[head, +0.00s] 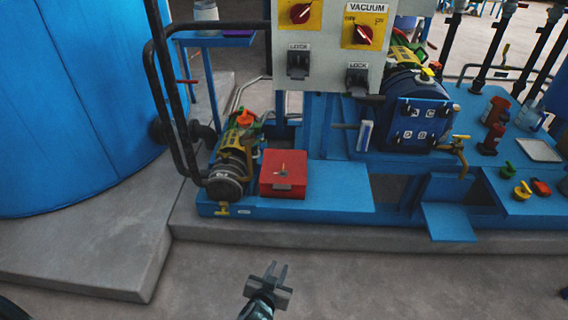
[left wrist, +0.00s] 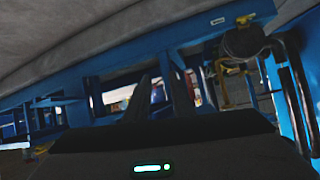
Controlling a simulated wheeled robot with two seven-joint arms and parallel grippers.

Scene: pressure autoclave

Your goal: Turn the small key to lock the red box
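The red box (head: 283,174) sits on the low blue platform, right of a pump. A small key-like piece (head: 283,168) shows on its top, too small to tell how it is turned. A dark latch or tab is at the box's front edge. My left gripper (head: 276,271) is in front of and below the box, over the floor, well apart from it. Its two fingers stand apart with nothing between them. In the left wrist view the fingers (left wrist: 160,98) show dark and spread, and I cannot make out the red box there. My right gripper is not in view.
The blue platform (head: 340,186) has free room right of the box. A concrete step edge (head: 300,236) runs along the front. A large blue tank (head: 75,110) fills the left.

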